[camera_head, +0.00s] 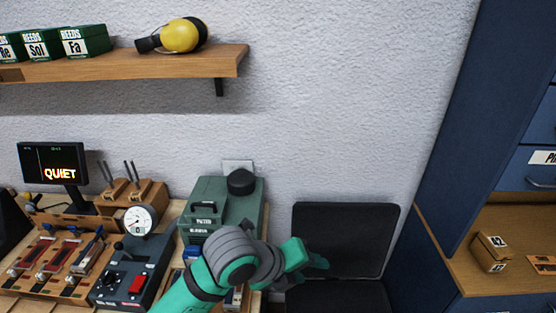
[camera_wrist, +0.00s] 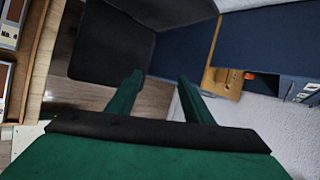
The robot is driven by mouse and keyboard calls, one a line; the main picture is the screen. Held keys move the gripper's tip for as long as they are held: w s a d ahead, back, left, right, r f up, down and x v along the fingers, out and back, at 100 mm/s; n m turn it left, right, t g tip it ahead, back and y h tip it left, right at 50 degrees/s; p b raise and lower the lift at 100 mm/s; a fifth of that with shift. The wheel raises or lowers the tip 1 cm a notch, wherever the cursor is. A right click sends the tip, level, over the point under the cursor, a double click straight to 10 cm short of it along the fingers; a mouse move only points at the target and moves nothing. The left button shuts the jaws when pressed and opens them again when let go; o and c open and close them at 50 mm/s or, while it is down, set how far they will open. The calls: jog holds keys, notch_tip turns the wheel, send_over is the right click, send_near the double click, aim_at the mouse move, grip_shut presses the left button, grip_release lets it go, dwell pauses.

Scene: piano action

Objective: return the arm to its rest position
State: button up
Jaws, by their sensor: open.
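My gripper (camera_head: 318,262) is at the end of my green and grey arm, in front of the dark panel right of the bench in the head view. In the wrist view my gripper (camera_wrist: 160,88) shows two green fingers spread apart with nothing between them. Beyond the fingers are the wooden floor and the dark panel. My arm crosses the lower middle of the head view and hides part of the bench's right end.
A green machine (camera_head: 222,205) stands on the bench left of my gripper. A dark panel (camera_head: 345,240) stands behind it. A blue cabinet (camera_head: 455,130) with a wooden shelf (camera_head: 480,275) is on the right. A wall shelf (camera_head: 130,67) holds green boxes and yellow earmuffs (camera_head: 180,36).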

jog(key=w+d+r+n+t+h, duration=0.55)
jog(key=d+r+n+t, duration=0.25)
jog(key=d+r+n, duration=0.3)
jog(key=s+a+f+n+t+y, duration=0.2)
jog(key=s+a+f+n+y, duration=0.15)
jog(key=f+n, duration=0.35)
jog(key=s+a+f+n+t+y, duration=0.1)
jog(key=s+a+f+n+y, duration=0.3)
jog(key=f+n, duration=0.35)
jog(key=s+a+f+n+t+y, duration=0.25)
jog(key=s+f+n+y, duration=0.2)
jog(key=f+n, duration=0.3)
jog(key=s+a+f+g, duration=0.1)
jog(key=s+a+f, duration=0.1)
jog(key=s, duration=0.6)
jog(key=s+a+f+g, duration=0.1)
jog(key=s+a+f, duration=0.1)
jog(key=s, duration=0.6)
jog(key=s+a+f+g, duration=0.1)
jog(key=s+a+f, duration=0.2)
jog(key=s, duration=0.4)
jog(key=shift+s+a+y, duration=0.35)
jog(key=shift+s+a, duration=0.05)
jog(key=shift+a, duration=0.05)
